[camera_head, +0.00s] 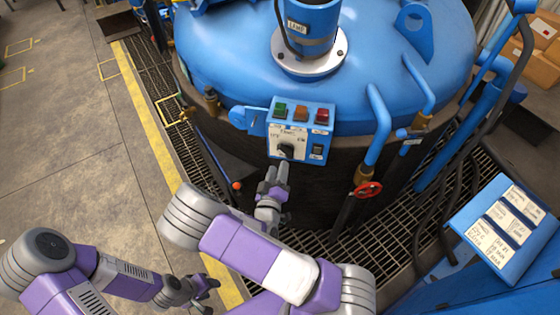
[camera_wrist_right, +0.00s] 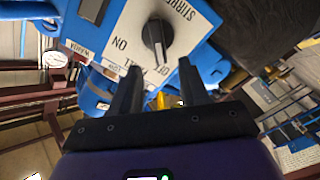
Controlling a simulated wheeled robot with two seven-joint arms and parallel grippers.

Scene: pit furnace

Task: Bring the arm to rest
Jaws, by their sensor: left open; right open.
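My right gripper (camera_head: 278,172) is in front of the blue control panel (camera_head: 273,131) on the furnace, just below its black rotary knob (camera_head: 286,150). In the right wrist view its two dark fingers (camera_wrist_right: 160,88) are apart with nothing between them. The knob (camera_wrist_right: 157,38) shows beyond the fingertips, on a white plate marked STIRRER, ON and OFF. A gap between fingers and knob appears, but its depth is hard to judge. My left gripper (camera_head: 207,287) is low over the floor grating's left edge, open and empty.
The big blue furnace (camera_head: 350,60) fills the back. A red valve wheel (camera_head: 367,189) and blue pipes (camera_head: 380,125) stand right of the panel. A blue sign board (camera_head: 505,228) is at lower right. The concrete floor (camera_head: 75,130) at left is clear.

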